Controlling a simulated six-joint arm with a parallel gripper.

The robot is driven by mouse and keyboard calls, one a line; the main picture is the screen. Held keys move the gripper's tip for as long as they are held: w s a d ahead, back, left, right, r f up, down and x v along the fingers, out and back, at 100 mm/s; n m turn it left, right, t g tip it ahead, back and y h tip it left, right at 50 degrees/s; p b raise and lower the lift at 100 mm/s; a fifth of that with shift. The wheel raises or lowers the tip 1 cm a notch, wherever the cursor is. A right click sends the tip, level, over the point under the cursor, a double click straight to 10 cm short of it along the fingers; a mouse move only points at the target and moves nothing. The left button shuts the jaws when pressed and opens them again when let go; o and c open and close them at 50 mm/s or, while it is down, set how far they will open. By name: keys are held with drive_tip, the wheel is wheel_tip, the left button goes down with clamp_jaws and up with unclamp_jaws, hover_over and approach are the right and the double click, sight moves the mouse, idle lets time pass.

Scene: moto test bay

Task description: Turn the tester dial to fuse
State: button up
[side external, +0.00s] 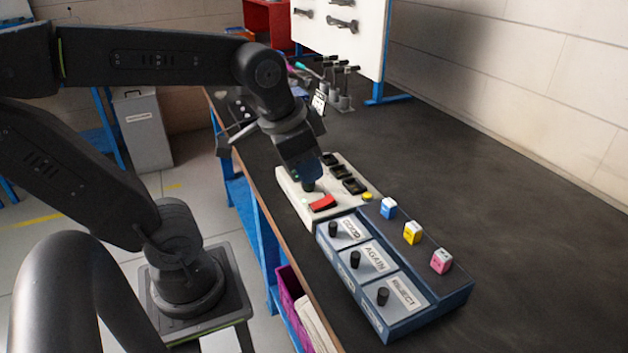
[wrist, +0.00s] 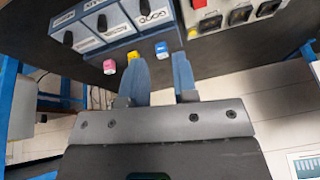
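The white tester panel (side external: 290,190) lies on the dark bench, with a red rocker switch (side external: 323,203) at its near side and several black sockets (side external: 354,186) along its far side. I cannot make out a dial or a fuse mark on it; my gripper (side external: 308,184) hangs over the panel and covers part of it. In the wrist view the panel (wrist: 222,18) is cut off at the top right. There the two blue-grey fingers of my gripper (wrist: 158,62) stand apart, with nothing seen between them.
A blue box (side external: 372,325) with black knobs and labels GOOD, AGAIN and REJECT adjoins the panel. Blue (side external: 388,208), yellow (side external: 412,232) and pink (side external: 441,260) cubes sit along its far side. A tool board (side external: 345,40) stands behind. The bench right of the box is clear.

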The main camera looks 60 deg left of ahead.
drive_tip(key=shift+o, duration=1.4)
drive_tip(key=w+a+m+g, duration=0.2)
drive_tip(key=w+a, duration=0.2)
drive_tip(key=a, duration=0.2)
drive_tip(key=shift+r, duration=0.4)
drive_tip(key=shift+o, duration=1.4)
drive_tip(key=w+a+m+g, duration=0.2)
drive_tip(key=a+m, duration=0.1)
drive_tip(key=a, duration=0.5)
drive_tip(key=shift+w+f+m, duration=0.2)
drive_tip(key=shift+w+m, duration=0.1)
drive_tip(key=shift+g+h, duration=0.3)
wheel_tip(320, 180, down, 14)
drive_tip(key=shift+r, duration=0.1)
drive_tip(key=shift+c, duration=0.3)
drive_tip(key=shift+a, duration=0.1)
drive_tip(key=c, duration=0.9)
